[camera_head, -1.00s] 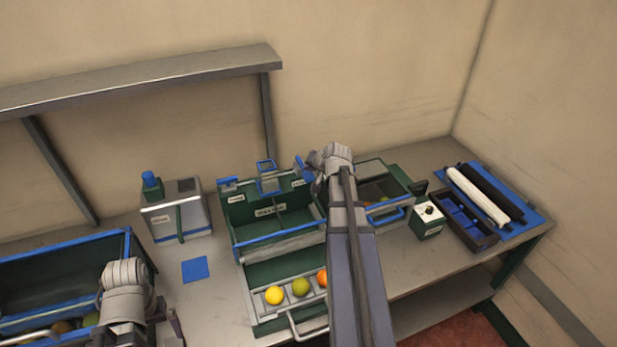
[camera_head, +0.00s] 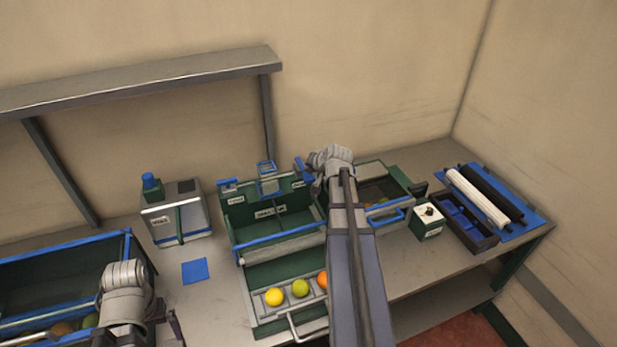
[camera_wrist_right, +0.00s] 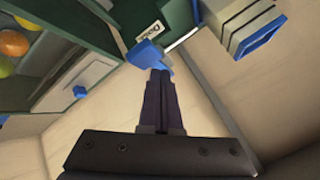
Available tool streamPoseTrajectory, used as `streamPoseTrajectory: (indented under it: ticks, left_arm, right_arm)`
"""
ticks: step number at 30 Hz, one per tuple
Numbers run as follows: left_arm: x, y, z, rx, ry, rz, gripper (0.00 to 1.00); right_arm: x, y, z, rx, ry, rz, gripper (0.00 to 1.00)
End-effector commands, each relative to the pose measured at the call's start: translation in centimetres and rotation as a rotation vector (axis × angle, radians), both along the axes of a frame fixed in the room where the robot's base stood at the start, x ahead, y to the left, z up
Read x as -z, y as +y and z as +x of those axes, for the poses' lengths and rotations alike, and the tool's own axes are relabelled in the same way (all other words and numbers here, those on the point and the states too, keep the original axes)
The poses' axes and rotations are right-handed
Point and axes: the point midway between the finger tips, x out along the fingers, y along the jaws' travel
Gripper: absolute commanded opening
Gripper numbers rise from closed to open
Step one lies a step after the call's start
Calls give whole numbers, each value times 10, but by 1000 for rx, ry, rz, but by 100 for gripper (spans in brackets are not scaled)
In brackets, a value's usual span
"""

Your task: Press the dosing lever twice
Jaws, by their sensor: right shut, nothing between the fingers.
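A blue-ended lever (camera_head: 300,165) stands at the back right of the green sorting station (camera_head: 231,225); I take it for the dosing lever. My right arm reaches over the station, and its hand is beside this lever. In the right wrist view, my right gripper (camera_wrist_right: 160,72) is shut and empty, with its fingertips at the blue lever end (camera_wrist_right: 145,52). I cannot tell whether they touch. A partly covered label (camera_wrist_right: 150,28) sits just behind it. My left gripper (camera_head: 168,328) is at the lower left, its fingers unclear.
A yellow fruit (camera_head: 274,297), a green one (camera_head: 300,288) and an orange one (camera_head: 322,280) lie at the station's front. A white box (camera_head: 428,223) and a dark tray (camera_head: 466,222) stand right. A blue-rimmed crate (camera_head: 62,247) is at left. A blue square (camera_head: 195,270) lies flat.

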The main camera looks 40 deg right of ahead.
Motion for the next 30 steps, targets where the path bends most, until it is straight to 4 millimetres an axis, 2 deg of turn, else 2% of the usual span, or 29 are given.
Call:
streamPoseTrajectory:
  ticks: [20,30]
  left_arm:
    - [0,0,0,0,0,0,100]
    - [9,0,0,0,0,0,100]
  right_arm:
    - [0,0,0,0,0,0,0]
    - [9,0,0,0,0,0,0]
